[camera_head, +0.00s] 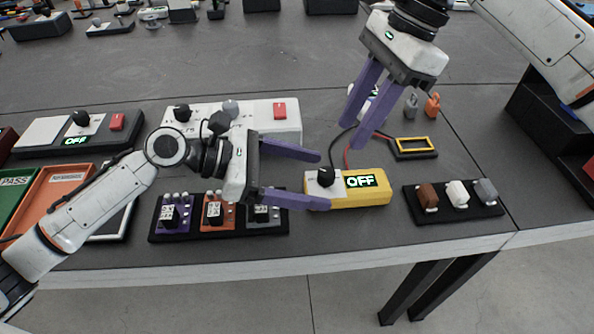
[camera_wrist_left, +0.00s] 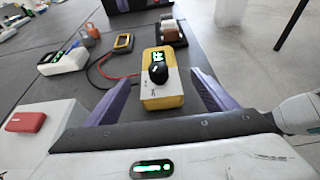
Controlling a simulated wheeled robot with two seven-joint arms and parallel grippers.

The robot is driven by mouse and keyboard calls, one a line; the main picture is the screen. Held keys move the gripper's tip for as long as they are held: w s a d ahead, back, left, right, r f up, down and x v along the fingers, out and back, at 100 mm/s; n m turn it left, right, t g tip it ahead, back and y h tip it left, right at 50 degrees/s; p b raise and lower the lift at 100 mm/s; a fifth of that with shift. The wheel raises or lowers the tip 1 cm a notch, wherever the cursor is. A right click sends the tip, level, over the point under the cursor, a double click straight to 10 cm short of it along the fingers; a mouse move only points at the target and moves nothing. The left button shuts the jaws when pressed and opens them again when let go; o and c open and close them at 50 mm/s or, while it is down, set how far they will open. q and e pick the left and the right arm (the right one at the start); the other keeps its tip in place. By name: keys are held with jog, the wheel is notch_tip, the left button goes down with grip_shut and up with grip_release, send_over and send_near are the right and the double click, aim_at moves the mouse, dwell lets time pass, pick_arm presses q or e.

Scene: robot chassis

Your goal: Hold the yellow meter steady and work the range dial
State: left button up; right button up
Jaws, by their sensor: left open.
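The yellow meter (camera_head: 362,197) lies on the table, with a black range dial (camera_head: 326,176) on its white left end and a green display reading OFF. My left gripper (camera_head: 324,180) is open, its purple fingertips just past the meter's left end, one beyond the far side and one by the near side. In the left wrist view the yellow meter (camera_wrist_left: 163,101) and its black dial (camera_wrist_left: 158,74) stand between the spread fingers, apart from them. My right gripper (camera_head: 357,135) has its fingers apart and hangs above and behind the meter, with nothing held.
Red and black leads run behind the meter toward a yellow-framed block (camera_head: 416,155). A black tray (camera_head: 480,212) with coloured knobs stands to the right. A white box (camera_head: 258,108) with a red button stands behind my left gripper. Modules on a rack (camera_head: 190,236) sit below it.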

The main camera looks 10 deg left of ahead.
aim_at(338, 183)
pick_arm(q)
jog(key=x, duration=0.8)
jog(key=shift+f, duration=0.1)
jog(key=c, duration=1.3)
